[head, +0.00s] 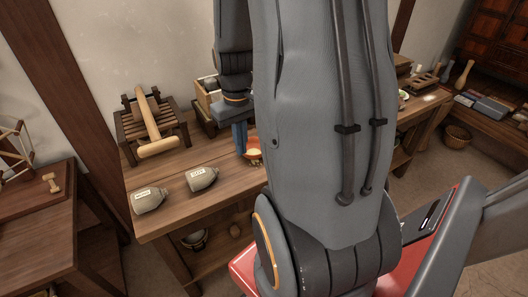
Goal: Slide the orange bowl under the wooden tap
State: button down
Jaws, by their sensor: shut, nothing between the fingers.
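The orange bowl (254,154) sits on the wooden bench, partly hidden by my arm. Something pale shows inside it. My gripper (240,151) points down with its blue fingers shut and empty. It is at the left side of the bowl, very close to it; I cannot tell whether they touch. I cannot make out the wooden tap; my arm covers much of the bench to the right of the bowl.
A wooden box (207,101) stands behind my gripper. Bare bench top (172,170) lies between stand and sacks.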

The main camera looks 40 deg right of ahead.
jog(key=s+d+f, duration=0.2)
jog(key=d, duration=0.7)
jog(key=shift+m, duration=0.3)
jog(key=f+p, duration=0.1)
jog(key=f, duration=0.4)
jog(key=f+p, duration=0.1)
jog(key=f, duration=0.4)
jog(key=shift+w+d+f, duration=0.1)
jog(key=shift+w+d, duration=0.05)
jog(key=shift+w, duration=0.05)
jog(key=w, duration=0.2)
jog(key=shift+w+d+r+p, duration=0.2)
jog(key=shift+w+d+p, duration=0.1)
jog(key=shift+w+d, duration=0.15)
jog(key=shift+w, duration=0.5)
jog(key=b, duration=0.2)
send_near(249, 148)
notch_tip(249, 148, down, 5)
jog(key=shift+f, duration=0.2)
